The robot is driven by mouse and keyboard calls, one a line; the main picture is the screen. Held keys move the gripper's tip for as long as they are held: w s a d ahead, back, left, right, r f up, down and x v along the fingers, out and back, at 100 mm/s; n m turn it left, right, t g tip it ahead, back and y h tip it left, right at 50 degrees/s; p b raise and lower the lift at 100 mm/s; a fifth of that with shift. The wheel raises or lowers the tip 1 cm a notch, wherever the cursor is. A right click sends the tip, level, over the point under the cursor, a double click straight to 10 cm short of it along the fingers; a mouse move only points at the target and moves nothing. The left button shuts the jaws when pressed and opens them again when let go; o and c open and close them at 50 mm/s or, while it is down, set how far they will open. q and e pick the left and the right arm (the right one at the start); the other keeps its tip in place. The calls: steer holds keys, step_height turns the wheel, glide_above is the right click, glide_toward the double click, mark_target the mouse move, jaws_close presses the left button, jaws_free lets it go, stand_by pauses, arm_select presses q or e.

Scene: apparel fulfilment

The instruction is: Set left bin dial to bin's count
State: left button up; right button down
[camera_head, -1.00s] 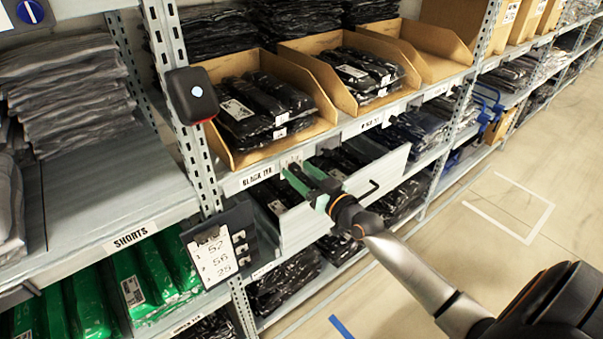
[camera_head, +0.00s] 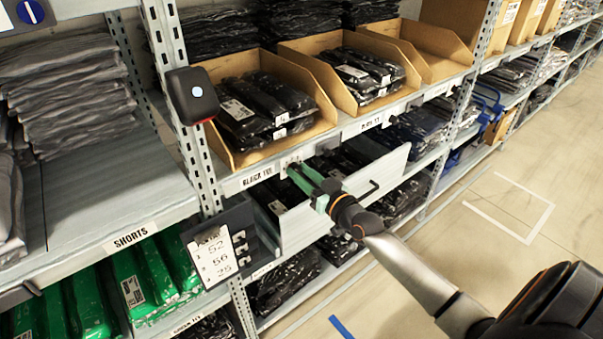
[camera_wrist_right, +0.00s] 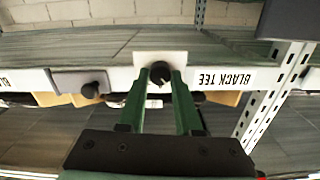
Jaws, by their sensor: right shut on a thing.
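The left bin (camera_head: 224,143) is an open cardboard bin with black bagged tees, on the shelf above a "BLACK TEE" label (camera_head: 258,177). Its dial, a dark round knob with a pale pointer mark on a white plate, shows in the right wrist view (camera_wrist_right: 160,73). My right gripper (camera_head: 292,166) reaches the shelf edge beside the label. In the right wrist view its green fingers (camera_wrist_right: 160,80) are shut on the knob, one on each side. The fingers hide the dial in the head view, and its scale is not readable.
A clipboard (camera_head: 213,254) lists 52, 56 and probably 25. An open grey drawer (camera_head: 305,228) juts out below my right gripper. Another cardboard bin (camera_head: 330,78) with black bags stands to the right. A second knob (camera_wrist_right: 90,90) shows in the wrist view. The right floor is clear.

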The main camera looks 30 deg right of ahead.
steer(key=shift+m, duration=0.3)
steer(key=m, duration=0.3)
steer(key=shift+p, duration=0.3)
steer(key=shift+m, duration=2.1)
steer(key=c, duration=0.6)
jaws_free()
steer(key=shift+s, duration=0.15)
steer(key=s+d, duration=0.1)
steer(key=s, duration=1.1)
